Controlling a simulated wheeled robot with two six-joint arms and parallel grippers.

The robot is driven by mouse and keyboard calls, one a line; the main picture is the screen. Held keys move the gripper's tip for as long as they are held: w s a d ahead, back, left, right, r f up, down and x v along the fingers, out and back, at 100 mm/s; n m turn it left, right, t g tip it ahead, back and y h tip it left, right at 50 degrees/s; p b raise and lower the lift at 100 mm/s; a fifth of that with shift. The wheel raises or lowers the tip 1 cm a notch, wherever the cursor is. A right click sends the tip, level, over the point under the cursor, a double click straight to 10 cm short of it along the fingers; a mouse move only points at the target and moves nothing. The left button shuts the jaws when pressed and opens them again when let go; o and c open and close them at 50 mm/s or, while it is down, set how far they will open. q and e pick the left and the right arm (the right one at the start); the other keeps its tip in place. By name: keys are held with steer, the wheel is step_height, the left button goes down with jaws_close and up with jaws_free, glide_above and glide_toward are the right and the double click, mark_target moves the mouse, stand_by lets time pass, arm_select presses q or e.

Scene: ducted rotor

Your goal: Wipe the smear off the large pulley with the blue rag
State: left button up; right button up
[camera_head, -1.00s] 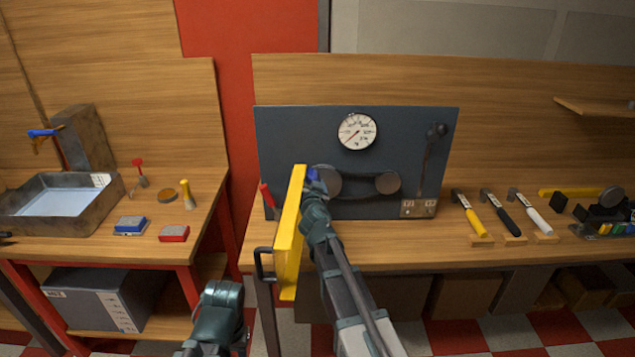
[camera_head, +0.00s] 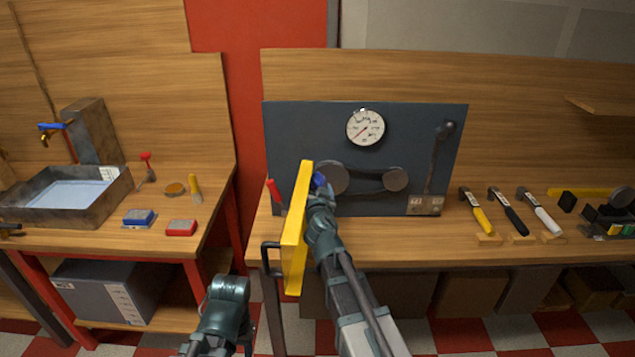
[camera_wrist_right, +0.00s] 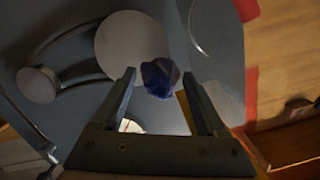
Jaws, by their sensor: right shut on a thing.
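The large pulley (camera_head: 334,178) is a plain grey disc on the dark upright panel, partly hidden by my right arm in the head view. It also shows in the right wrist view (camera_wrist_right: 124,42), where I make out no smear on the visible part. My right gripper (camera_head: 321,187) is shut on the crumpled blue rag (camera_wrist_right: 160,77). The rag (camera_head: 319,180) is at the lower left edge of the pulley in the head view and overlaps its rim in the wrist view. I cannot tell whether they touch. My left arm shows at the bottom, its gripper out of view.
A yellow guard (camera_head: 298,232) stands edge-on just left of my right gripper. A belt joins the large pulley to a small pulley (camera_head: 396,179). A gauge (camera_head: 364,127) sits above. Several hammers (camera_head: 481,217) lie right; a sink (camera_head: 68,196) is far left.

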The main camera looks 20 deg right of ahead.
steer(key=shift+s+a, duration=0.2)
steer(key=shift+s, duration=0.4)
steer(key=shift+s, duration=0.1)
steer(key=shift+v, duration=1.4)
steer(key=shift+f, duration=0.1)
steer(key=shift+d, duration=0.1)
